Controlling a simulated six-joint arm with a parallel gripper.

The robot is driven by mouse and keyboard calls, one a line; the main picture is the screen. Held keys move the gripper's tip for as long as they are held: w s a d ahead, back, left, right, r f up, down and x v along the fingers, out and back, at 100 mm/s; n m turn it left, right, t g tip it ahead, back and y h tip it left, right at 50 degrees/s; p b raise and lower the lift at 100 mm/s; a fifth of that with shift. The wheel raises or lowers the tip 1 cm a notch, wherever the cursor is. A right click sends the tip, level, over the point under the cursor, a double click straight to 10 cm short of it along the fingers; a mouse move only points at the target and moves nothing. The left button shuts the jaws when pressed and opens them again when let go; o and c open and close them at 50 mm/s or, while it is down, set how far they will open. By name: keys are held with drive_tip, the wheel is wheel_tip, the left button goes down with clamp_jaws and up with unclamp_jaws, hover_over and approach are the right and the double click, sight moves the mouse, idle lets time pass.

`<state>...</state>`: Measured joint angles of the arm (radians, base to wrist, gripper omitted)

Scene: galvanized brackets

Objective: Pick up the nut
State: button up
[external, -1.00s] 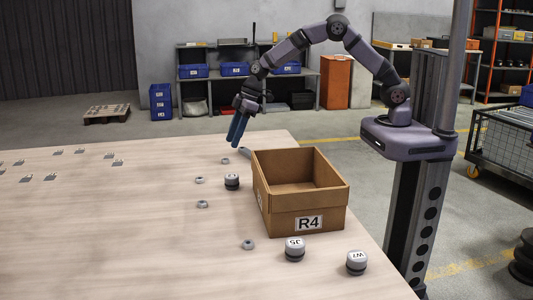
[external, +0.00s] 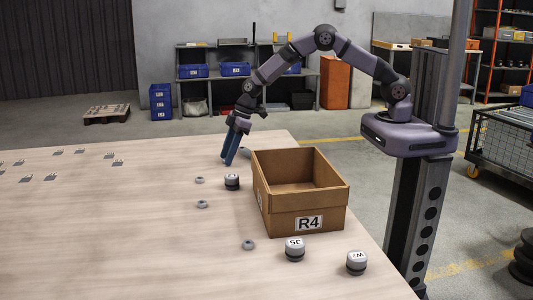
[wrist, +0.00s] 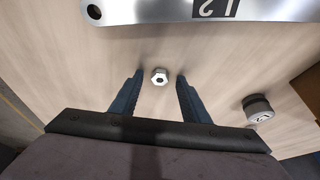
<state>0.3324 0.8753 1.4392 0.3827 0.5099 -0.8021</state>
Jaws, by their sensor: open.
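A small silver hex nut (wrist: 159,77) with a dark hole lies flat on the wooden table. In the wrist view it shows in the gap between the fingertips of my gripper (wrist: 160,80), apart from both. My gripper (external: 227,163) is open and empty, with its blue fingers pointing down at the table's far part, left of the cardboard box. In the external view the fingers hide this nut. Other nuts lie nearer the camera: one nut (external: 199,180), a second nut (external: 202,204) and a third nut (external: 248,244).
The open cardboard box marked R4 (external: 308,223) stands right of my gripper. Round lidded pieces stand near it: one (external: 232,182), one marked J5 (external: 295,250), one at right (external: 357,263). A metal plate with a hole (wrist: 120,13) crosses the wrist view's top. Small grey pieces lie far left.

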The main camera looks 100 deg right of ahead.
clamp_jaws()
drive_tip(key=shift+r, duration=0.1)
wheel_tip(320, 180, up, 10)
drive_tip(key=shift+b, duration=0.45)
